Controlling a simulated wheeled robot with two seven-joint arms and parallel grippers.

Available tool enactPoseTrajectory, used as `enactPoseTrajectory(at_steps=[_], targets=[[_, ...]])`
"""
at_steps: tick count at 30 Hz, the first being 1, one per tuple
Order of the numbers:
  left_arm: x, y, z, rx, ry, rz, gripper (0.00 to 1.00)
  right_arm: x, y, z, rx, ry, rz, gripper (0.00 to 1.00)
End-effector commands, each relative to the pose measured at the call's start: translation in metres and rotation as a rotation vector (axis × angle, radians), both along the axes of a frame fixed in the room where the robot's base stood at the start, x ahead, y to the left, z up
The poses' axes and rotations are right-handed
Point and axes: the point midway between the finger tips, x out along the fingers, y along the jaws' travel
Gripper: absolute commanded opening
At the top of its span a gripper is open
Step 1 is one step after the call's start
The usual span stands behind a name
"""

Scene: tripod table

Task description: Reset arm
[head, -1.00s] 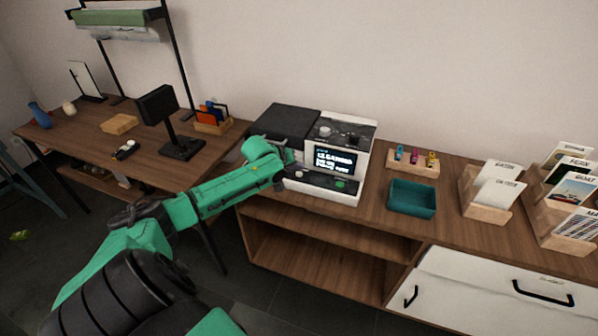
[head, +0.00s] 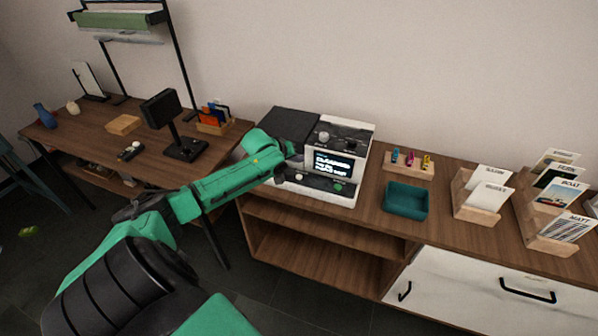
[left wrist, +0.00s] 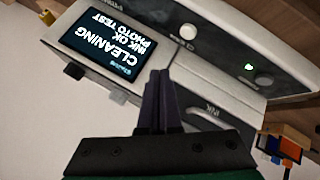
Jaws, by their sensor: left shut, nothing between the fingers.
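My left arm comes in from the left in the head view, and its gripper (head: 290,150) is in front of the left side of a white and black printer (head: 338,160). In the left wrist view the left gripper (left wrist: 160,75) is shut, its dark fingers together and empty. The printer front (left wrist: 185,65) fills much of that view, with a lit screen (left wrist: 105,45) reading "CLEANING", "INK OK" and "PHOTO TEST". Whether the fingertips touch the printer I cannot tell. My right gripper does not show.
The printer stands on a wooden cabinet with a teal tray (head: 406,200), a small-bottle holder (head: 408,166) and card racks (head: 480,196) to its right. A desk (head: 85,140) with a monitor stand (head: 175,125) is at left. Bare wall is behind.

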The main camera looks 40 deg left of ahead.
Motion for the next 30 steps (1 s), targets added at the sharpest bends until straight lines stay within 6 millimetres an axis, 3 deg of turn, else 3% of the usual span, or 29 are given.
enactPoseTrajectory(at_steps=[20,23,27,30], targets=[[-0.001,-0.003,-0.003,0.002,0.004,-0.007,0.00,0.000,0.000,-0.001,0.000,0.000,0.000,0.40],[-0.010,-0.029,-0.020,0.028,0.042,-0.076,0.00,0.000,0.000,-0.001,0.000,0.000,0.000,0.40],[-0.051,-0.109,-0.064,0.127,0.148,-0.309,0.00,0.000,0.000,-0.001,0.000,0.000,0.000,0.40],[-0.087,-0.157,-0.081,0.209,0.203,-0.470,0.00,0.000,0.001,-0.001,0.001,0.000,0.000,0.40]])
